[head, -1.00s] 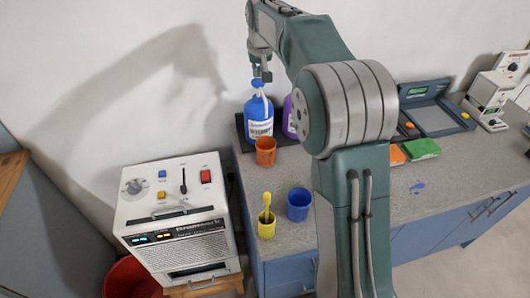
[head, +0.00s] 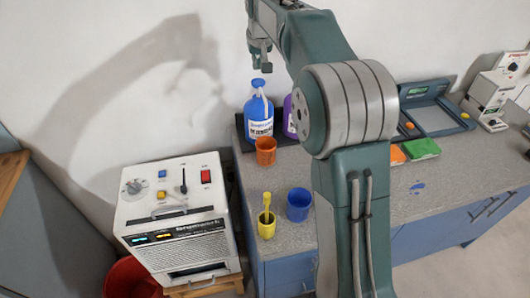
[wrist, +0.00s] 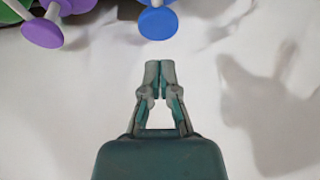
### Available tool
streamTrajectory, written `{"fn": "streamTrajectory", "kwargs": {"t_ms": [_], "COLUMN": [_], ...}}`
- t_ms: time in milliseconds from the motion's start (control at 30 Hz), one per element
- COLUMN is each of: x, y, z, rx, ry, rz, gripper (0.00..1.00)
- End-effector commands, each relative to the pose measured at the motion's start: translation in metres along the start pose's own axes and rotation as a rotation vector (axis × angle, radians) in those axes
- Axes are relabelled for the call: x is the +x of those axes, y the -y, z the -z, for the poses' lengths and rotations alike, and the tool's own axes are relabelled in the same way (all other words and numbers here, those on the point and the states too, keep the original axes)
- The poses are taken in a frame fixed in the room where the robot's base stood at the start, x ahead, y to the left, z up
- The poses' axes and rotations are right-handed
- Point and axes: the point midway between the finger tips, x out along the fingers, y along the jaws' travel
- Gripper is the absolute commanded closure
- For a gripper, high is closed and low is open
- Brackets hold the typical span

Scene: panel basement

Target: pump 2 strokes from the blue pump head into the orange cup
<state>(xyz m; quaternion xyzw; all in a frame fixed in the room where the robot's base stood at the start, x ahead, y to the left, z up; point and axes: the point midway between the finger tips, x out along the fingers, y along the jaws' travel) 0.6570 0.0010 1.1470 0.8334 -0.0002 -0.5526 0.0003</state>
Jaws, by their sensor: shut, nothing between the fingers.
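A blue bottle (head: 259,118) with a blue pump head (head: 258,83) stands on a dark tray at the back of the counter. The pump head also shows at the top of the wrist view (wrist: 158,23). The orange cup (head: 266,151) stands upright just in front of the blue bottle; its inside is too small to read. My gripper (head: 263,66) is shut and empty, a little above the blue pump head and apart from it. In the wrist view its closed fingertips (wrist: 160,66) lie just below the pump head in the picture.
A purple bottle (head: 290,118) stands right of the blue one, partly hidden by my arm; its purple pump head shows in the wrist view (wrist: 42,32). A blue cup (head: 299,204) and a yellow cup (head: 267,228) stand nearer the front. A white machine (head: 175,222) is at left.

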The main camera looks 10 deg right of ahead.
Motion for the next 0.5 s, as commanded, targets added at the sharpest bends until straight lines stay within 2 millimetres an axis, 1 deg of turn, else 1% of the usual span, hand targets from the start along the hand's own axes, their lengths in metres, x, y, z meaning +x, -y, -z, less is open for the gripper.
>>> {"fn": "streamTrajectory", "kwargs": {"t_ms": [500], "x": [-0.039], "y": [0.000], "z": [0.017], "rx": [0.000], "ry": [0.000], "rz": [0.000], "gripper": [1.00]}}
